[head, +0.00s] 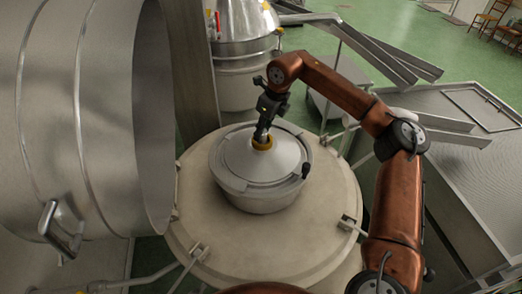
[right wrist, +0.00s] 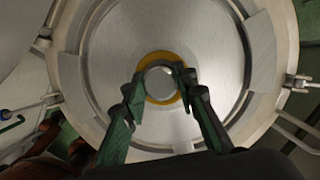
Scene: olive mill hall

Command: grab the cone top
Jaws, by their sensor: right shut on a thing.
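The cone top (head: 250,165) is a shiny metal cone with a yellow ring (head: 263,143) around its narrow upper end. It sits upright in a round metal pan on the large pale lid. My right gripper (head: 262,135) comes down on it from above and is shut on its narrow end, at the ring. In the right wrist view, the two fingers of the gripper (right wrist: 162,82) lie on either side of the narrow end, inside the yellow ring (right wrist: 146,60), with the cone top (right wrist: 110,50) spread around them. My left gripper is not in view.
The round metal pan (head: 262,203) stands on the pale round lid (head: 310,255), which has clamps at its edge. A big steel drum (head: 100,110) closes off the left. A metal vessel (head: 235,85) stands behind. Metal chutes (head: 370,55) and a grated trough (head: 470,175) are at the right.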

